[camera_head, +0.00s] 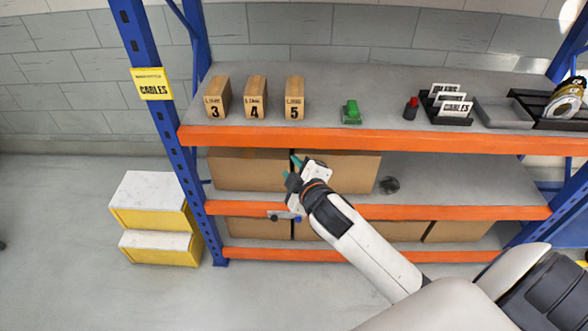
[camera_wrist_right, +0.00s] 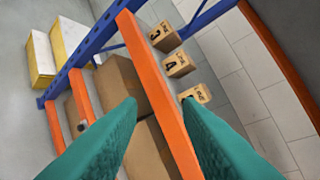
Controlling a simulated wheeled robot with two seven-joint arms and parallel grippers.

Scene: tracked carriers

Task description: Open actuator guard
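I cannot tell for sure which thing is the actuator guard. A small green device (camera_head: 351,112) stands on the top shelf, and a small dark piece with a red top (camera_head: 411,108) stands to its right. My right gripper (camera_head: 292,168) is in front of the shelf, below the top orange beam and apart from both. In the right wrist view its two teal fingers (camera_wrist_right: 160,104) are spread with nothing held between them; the orange beam (camera_wrist_right: 160,90) passes behind the gap. My left gripper is not in view.
Numbered boxes 3 (camera_head: 217,97), 4 (camera_head: 256,97) and 5 (camera_head: 295,97) stand on the top shelf. A card holder (camera_head: 446,104) and tray (camera_head: 502,113) are at right. A yellow step (camera_head: 155,216) stands left.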

